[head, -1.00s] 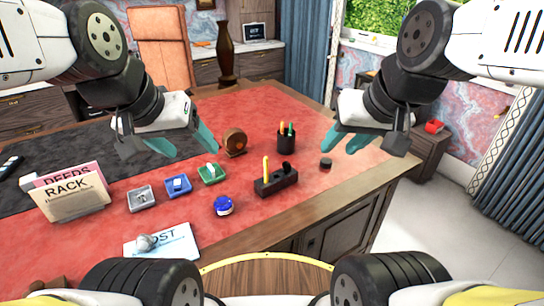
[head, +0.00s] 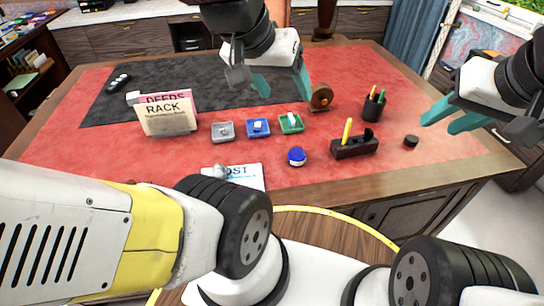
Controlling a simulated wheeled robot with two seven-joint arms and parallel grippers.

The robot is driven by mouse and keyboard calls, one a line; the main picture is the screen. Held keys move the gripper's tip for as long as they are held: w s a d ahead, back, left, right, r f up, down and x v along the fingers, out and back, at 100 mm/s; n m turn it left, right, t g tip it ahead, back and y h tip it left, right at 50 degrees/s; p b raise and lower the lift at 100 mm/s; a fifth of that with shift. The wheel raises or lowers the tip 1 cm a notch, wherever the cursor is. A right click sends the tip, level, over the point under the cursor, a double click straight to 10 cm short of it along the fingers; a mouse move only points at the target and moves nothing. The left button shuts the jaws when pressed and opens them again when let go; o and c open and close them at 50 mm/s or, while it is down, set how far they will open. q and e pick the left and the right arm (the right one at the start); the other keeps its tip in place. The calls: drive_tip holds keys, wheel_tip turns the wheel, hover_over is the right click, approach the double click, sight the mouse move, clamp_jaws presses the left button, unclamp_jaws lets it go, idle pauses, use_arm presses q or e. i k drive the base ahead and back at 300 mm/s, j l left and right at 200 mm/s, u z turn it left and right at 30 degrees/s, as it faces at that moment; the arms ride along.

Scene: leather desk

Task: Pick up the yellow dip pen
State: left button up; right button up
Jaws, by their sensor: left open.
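The yellow dip pen (head: 347,131) stands upright in a black pen holder (head: 355,148) on the red leather desk. My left gripper (head: 283,90) is open and empty above the desk, to the left of and beyond the pen. My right gripper (head: 440,118) is at the right, with its two teal fingers apart and nothing between them. It is to the right of the pen and apart from it.
A pencil cup (head: 374,107) stands behind the holder and a small black round piece (head: 411,141) lies to its right. A blue round item (head: 297,157), small trays (head: 258,128), a wooden round item (head: 321,97) and a file rack (head: 167,118) stand to the left.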

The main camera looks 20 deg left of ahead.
sight(349, 122)
drive_tip(key=l+u, duration=0.3)
drive_tip(key=u, duration=0.15)
drive_tip(key=l+u, duration=0.35)
drive_tip(key=u, duration=0.15)
